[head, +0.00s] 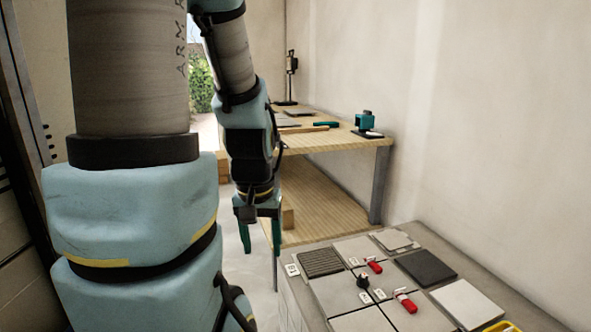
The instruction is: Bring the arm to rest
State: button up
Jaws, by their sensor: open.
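My gripper (259,232) hangs pointing down at the end of my arm, in the middle of the head view. Its two green fingers are apart, with nothing seen between them. It is left of the low grey block with the tiles and in front of the wooden bench (335,143). My upper arm links fill the left side of the view.
Grey tiles (357,250) lie on the low block at lower right, with red pieces (407,303), a black knob (362,281) and small white clips among them. A dark tile (425,267) and a yellow tray edge (498,327) are at right. A teal device (367,120) stands on the bench.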

notch_tip(320, 180, up, 16)
jog(key=p, duration=1.5)
jog(key=shift+r, duration=0.15)
